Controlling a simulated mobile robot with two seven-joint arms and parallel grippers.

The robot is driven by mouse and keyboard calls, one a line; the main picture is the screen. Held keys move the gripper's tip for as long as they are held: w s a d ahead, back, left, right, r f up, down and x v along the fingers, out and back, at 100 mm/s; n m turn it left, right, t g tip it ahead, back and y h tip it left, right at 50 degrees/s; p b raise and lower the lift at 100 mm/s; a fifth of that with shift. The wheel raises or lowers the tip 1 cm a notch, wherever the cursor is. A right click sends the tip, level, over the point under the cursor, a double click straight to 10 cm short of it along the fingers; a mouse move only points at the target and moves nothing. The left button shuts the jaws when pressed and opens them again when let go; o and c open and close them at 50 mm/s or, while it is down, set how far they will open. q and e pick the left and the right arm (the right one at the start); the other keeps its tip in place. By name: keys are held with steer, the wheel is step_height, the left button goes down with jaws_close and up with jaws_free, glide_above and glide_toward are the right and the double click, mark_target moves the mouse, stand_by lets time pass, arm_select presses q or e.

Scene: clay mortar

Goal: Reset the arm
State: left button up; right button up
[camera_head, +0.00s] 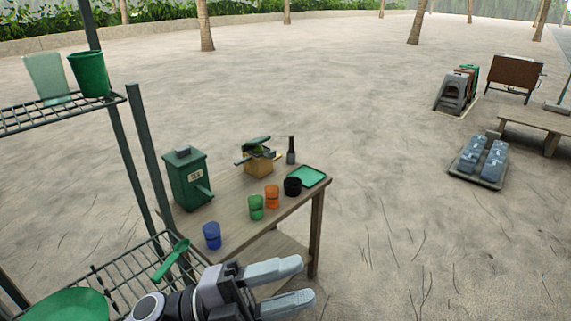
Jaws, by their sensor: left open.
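My left gripper (287,286) is at the bottom middle, in front of a wooden table (232,222). Its two grey fingers point right and stand apart, with nothing between them. The left arm comes in from the bottom left, over a wire shelf (128,270). My right gripper is not in the picture.
The table holds a green box (187,180), blue (212,236), green (257,207) and orange (272,197) cups, a black cup (293,187) and a green tray (310,177). The rack has a green scoop (171,260) and green plate (68,305).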

arm_select(q)
steer(key=w+a+f+n+t+y, duration=0.2)
steer(key=a+f+n+t+y, duration=0.45)
steer(key=n, duration=0.45)
steer(key=w+a+f+n+t+y, duration=0.3)
steer(key=a+f+n+t+y, duration=0.25)
steer(key=f+n+t, duration=0.35)
steer(key=s+a+f+n+g+y, duration=0.3)
steer(key=s+a+f+n+g, duration=0.1)
steer(key=s+f, duration=0.2)
steer(key=s+a+f+n+g+y, duration=0.3)
steer(key=s+f, duration=0.3)
steer(key=f, duration=0.3)
steer(key=shift+a+n+g+y, duration=0.35)
steer(key=shift+a+n+y, duration=0.15)
steer(key=shift+a+n, duration=0.25)
steer(key=shift+s+r, duration=0.1)
